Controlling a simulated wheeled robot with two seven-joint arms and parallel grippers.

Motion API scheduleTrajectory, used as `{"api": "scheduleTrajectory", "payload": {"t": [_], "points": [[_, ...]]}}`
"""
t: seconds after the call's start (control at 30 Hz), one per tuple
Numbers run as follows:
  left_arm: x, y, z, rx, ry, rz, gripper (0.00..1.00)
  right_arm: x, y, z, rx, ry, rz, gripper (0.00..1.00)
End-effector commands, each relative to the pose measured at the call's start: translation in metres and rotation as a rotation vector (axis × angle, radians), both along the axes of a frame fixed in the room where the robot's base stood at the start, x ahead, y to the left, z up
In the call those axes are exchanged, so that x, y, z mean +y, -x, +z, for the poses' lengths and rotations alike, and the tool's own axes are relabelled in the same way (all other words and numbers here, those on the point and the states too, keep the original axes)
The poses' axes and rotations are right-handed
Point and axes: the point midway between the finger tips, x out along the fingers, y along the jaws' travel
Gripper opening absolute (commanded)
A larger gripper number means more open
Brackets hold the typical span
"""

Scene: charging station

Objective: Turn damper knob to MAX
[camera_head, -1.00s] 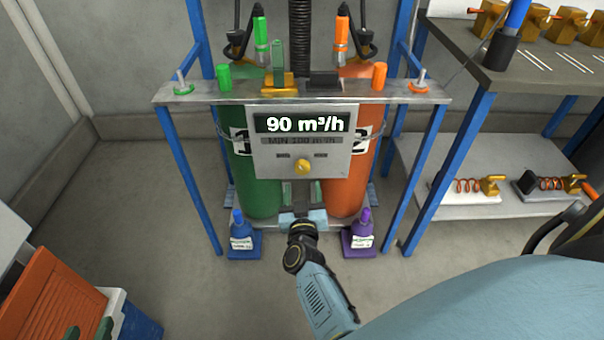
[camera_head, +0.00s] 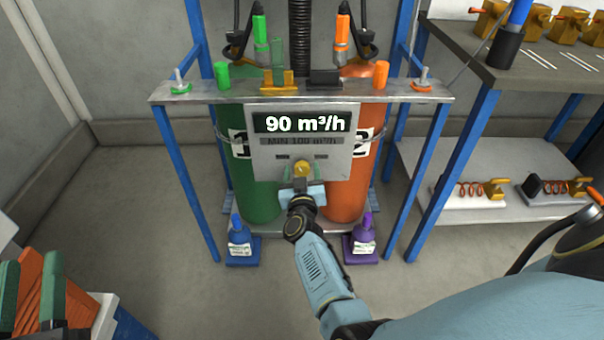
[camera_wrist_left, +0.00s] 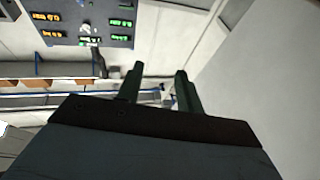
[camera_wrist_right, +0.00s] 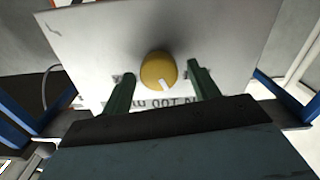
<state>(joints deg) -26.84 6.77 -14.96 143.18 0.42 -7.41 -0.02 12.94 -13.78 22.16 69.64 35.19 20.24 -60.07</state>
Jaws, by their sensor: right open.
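The yellow damper knob (camera_head: 303,167) sits low on the grey panel (camera_head: 262,166) under a display (camera_head: 301,122) reading 90 m³/h. My right gripper (camera_head: 303,181) is at the knob, open. In the right wrist view the knob (camera_wrist_right: 157,71) shows between and just beyond the right gripper's green fingers (camera_wrist_right: 160,88), with gaps on both sides. Its white mark points down and slightly right there. A MAX label is not readable. My left gripper (camera_head: 28,290) is at the lower left, far from the panel. Its fingers (camera_wrist_left: 158,85) are apart and empty in the left wrist view.
A green cylinder (camera_head: 255,195) and an orange cylinder (camera_head: 347,190) stand behind the panel in a blue-legged frame. A workbench (camera_head: 525,75) is at the right. Floor between frame and left wall is clear.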

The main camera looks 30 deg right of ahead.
Motion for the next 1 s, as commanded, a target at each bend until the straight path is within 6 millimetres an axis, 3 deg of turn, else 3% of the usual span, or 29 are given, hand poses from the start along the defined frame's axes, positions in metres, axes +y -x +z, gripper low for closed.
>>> {"api": "scheduleTrajectory", "payload": {"t": [0.23,0.57,0.9,1.0], "points": [[0.0,0.0,0.001,-0.004,0.001,0.0,0.36,0.0,0.0,0.0,0.0,0.0,0.0,0.6],[0.0,0.0,0.001,-0.002,0.001,0.0,0.36,0.0,0.0,0.0,0.001,-0.001,0.0,0.17],[0.0,-0.001,-0.002,0.021,-0.007,0.001,0.36,-0.001,0.0,0.0,-0.024,-0.039,0.0,0.16],[0.002,-0.004,-0.013,0.08,-0.025,0.006,0.36,-0.001,0.0,0.0,-0.049,-0.079,0.001,0.16]]}}
